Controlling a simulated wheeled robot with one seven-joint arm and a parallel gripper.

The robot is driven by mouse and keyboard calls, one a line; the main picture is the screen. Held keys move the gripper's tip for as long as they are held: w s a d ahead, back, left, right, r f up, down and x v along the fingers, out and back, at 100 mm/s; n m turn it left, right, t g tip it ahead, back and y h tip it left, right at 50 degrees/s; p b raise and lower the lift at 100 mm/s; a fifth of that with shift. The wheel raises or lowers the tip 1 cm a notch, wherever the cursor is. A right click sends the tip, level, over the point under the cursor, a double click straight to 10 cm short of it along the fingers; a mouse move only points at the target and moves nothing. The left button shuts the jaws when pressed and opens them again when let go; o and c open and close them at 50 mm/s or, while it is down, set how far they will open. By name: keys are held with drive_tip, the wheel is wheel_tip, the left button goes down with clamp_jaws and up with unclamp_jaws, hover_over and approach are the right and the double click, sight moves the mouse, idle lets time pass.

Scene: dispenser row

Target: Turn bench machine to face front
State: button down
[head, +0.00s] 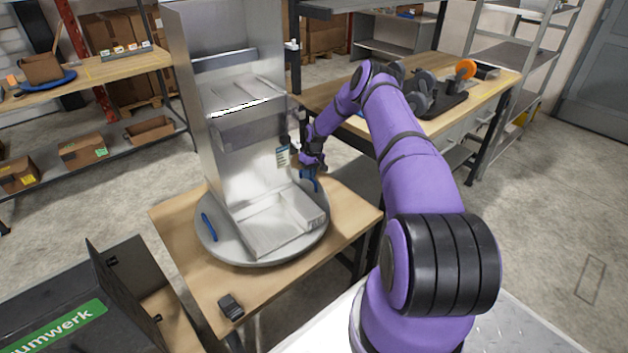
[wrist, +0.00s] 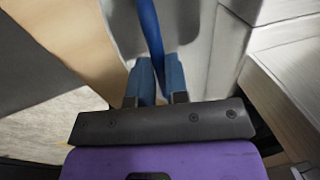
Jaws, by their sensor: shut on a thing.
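The bench machine (head: 235,130) is a tall grey metal dispenser with shelves and a low open tray (head: 285,222) at its foot. The tray side points towards me and somewhat to the right. The machine stands on a round grey turntable (head: 235,255) on a small wooden bench. One blue handle (head: 209,227) shows at the turntable's left edge. My gripper (head: 309,178) is at the turntable's right edge, beside the machine. In the wrist view its fingers (wrist: 158,82) are closed around a second blue handle (wrist: 150,28). The grasp is small and partly hidden in the head view.
The wooden bench (head: 185,265) holds a small black device (head: 230,306) near its front edge. A black box with a green label (head: 65,328) stands at lower left. A second table (head: 490,92) with black equipment is behind my arm. Shelves with cartons (head: 82,150) stand at left.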

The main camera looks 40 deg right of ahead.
drive_tip(key=shift+w+d+n, duration=0.15)
drive_tip(key=shift+w+n, duration=0.45)
drive_tip(key=shift+w, duration=0.45)
drive_tip(key=shift+w+r, duration=0.1)
drive_tip(key=c, duration=1.1)
unclamp_jaws()
drive_tip(key=r, duration=0.3)
drive_tip(key=d+r, duration=0.1)
drive_tip(key=r, duration=0.3)
drive_tip(key=d+r, duration=0.1)
drive_tip(key=r, duration=0.2)
drive_tip(key=shift+r, duration=0.2)
